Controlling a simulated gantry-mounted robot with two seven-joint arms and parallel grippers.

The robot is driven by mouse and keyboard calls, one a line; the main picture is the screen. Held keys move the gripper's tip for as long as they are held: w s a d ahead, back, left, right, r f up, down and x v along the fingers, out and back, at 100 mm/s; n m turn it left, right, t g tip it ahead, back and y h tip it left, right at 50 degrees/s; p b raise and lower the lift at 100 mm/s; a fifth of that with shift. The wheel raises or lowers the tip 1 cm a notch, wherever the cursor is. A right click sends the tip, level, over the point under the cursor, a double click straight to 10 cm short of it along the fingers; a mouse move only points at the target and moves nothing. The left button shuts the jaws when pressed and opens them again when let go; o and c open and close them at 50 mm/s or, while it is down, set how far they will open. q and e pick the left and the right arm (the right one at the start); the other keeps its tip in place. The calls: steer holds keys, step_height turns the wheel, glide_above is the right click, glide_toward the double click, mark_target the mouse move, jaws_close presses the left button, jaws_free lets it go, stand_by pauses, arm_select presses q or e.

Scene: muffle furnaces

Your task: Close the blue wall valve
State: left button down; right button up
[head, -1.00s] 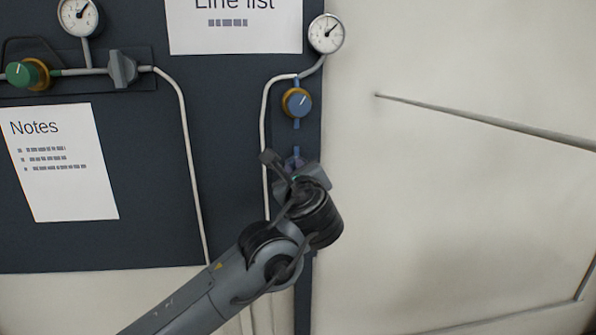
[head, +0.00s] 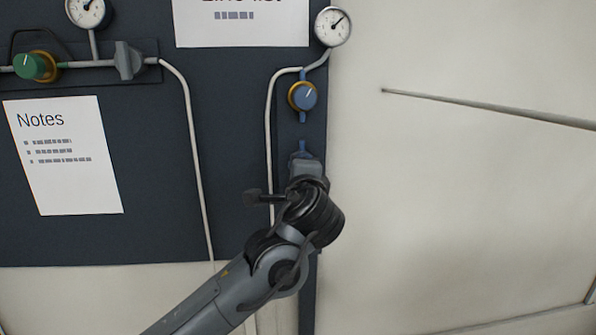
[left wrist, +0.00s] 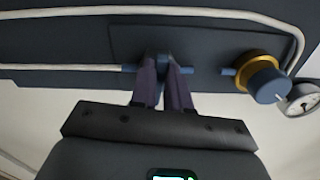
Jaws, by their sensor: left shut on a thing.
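The blue wall valve (head: 302,152) sits on a vertical blue pipe section at the right edge of the dark panel, below a blue knob with a gold collar (head: 303,95). My left gripper (left wrist: 162,82) is at the valve, with its fingers on both sides of the valve's blue handle (left wrist: 162,62), shut on it. In the head view the gripper body and wrist hide most of the valve and its handle. The handle's exact angle cannot be told. My right gripper is not in view.
A round gauge (head: 333,27) is above the blue knob. A white pipe (head: 270,130) runs down just left of the valve. A green knob (head: 37,66), a grey-handled valve (head: 127,61) and a Notes sheet (head: 65,160) are farther left. The pale wall at right is mostly clear.

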arm_select(q)
steer(key=shift+f+n, duration=0.2)
steer(key=shift+n, duration=0.6)
steer(key=c, duration=1.1)
jaws_free()
steer(key=shift+s, duration=0.1)
steer(key=s+d, duration=0.1)
steer(key=s, duration=0.9)
steer(key=shift+s+d+p, duration=0.2)
steer(key=shift+s+p, duration=0.05)
steer(key=shift+p, duration=0.05)
